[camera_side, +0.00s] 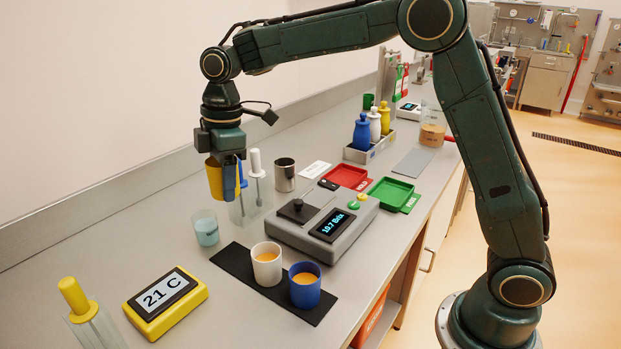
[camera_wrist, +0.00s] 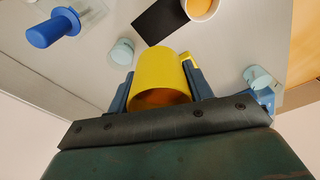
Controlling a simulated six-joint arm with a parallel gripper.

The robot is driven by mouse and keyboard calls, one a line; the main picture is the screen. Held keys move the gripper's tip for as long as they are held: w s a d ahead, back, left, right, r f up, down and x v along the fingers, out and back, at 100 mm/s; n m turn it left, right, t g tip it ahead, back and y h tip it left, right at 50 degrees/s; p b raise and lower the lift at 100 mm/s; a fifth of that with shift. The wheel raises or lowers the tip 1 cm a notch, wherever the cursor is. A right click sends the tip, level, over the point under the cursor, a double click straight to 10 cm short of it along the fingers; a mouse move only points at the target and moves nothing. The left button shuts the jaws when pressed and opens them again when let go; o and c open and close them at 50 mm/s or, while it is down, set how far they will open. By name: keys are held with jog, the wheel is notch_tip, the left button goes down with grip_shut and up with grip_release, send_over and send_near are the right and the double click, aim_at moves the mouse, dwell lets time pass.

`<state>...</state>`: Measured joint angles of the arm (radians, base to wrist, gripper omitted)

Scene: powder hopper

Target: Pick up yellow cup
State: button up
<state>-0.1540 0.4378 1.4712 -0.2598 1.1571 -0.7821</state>
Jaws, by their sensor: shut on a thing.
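The yellow cup (camera_side: 214,178) hangs in my gripper (camera_side: 226,182), above the bench at the left in the side view. In the wrist view, the yellow cup (camera_wrist: 163,72) sits between the two dark blue fingers of my gripper (camera_wrist: 158,75), one finger on each side. The gripper is shut on the cup. In the side view a finger covers the cup's right part. Orange-brown shows inside the cup's near opening in the wrist view.
Close by stand a clear beaker with pale blue contents (camera_side: 205,229), a holder with white- and blue-handled tools (camera_side: 252,203) and a metal cup (camera_side: 284,175). A white cup (camera_side: 267,266) and a blue cup (camera_side: 305,287) stand on a black mat (camera_side: 236,262). A scale (camera_side: 320,222) is right.

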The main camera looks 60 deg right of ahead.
jog(key=shift+r, duration=1.6)
jog(key=shift+r, duration=0.1)
jog(key=shift+d, duration=0.1)
jog(key=s+d+m, duration=0.3)
jog(key=d+m, duration=0.6)
jog(key=d, duration=1.5)
jog(key=s+d+m+h, duration=0.1)
jog(key=s+d+m, duration=0.8)
jog(key=s+d, duration=0.5)
jog(key=d, duration=0.4)
jog(key=shift+r+t+h, duration=0.15)
jog(key=shift+t+h, duration=0.15)
jog(key=shift+h, duration=0.1)
notch_tip(320, 180, down, 16)
jog(key=shift+r, duration=0.15)
